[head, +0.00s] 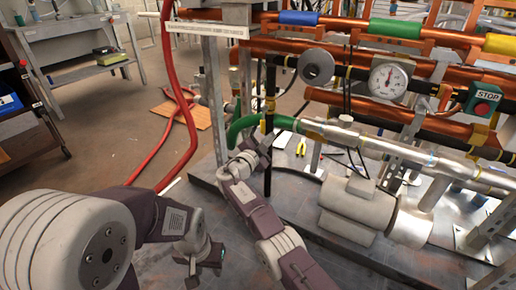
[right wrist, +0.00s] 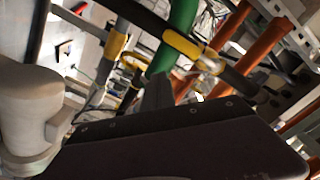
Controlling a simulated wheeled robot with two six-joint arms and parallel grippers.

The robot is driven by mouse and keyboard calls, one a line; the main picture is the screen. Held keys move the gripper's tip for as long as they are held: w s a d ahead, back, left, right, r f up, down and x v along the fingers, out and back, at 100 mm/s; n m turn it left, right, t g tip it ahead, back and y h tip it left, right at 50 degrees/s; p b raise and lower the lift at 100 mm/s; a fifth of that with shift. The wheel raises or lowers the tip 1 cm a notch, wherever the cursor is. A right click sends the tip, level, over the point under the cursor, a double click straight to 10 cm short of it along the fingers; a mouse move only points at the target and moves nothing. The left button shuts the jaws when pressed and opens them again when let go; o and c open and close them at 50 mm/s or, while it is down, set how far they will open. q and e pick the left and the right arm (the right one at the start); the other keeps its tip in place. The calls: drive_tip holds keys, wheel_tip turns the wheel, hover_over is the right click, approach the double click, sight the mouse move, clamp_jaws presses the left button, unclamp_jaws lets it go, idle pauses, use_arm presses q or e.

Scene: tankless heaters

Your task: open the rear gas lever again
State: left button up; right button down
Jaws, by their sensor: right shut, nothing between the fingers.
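The gas levers are small in the head view, and I cannot tell for sure which part is the rear one. A yellow handle-like piece (right wrist: 182,44) lies along a dark pipe beside a silver fitting (right wrist: 209,66) in the right wrist view. A yellow piece (head: 269,104) also shows on the black upright pipe (head: 270,78) in the head view. My right gripper (head: 262,141) is close beside that pipe; its dark finger (right wrist: 157,92) is just below the green hose, shut and empty. Contact cannot be told. My left gripper (head: 208,256) hangs low at the front left, its jaws unclear.
A grey motor-like cylinder (head: 357,208) stands on the bench. Copper pipes, a gauge (head: 388,81) and a STOP button (head: 484,103) are at right. A red hose (head: 186,125) drops at left.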

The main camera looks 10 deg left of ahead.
drive_tip(key=p+v, duration=0.9)
drive_tip(key=p, duration=0.8)
drive_tip(key=shift+s, duration=0.3)
drive_tip(key=shift+d+r, duration=0.15)
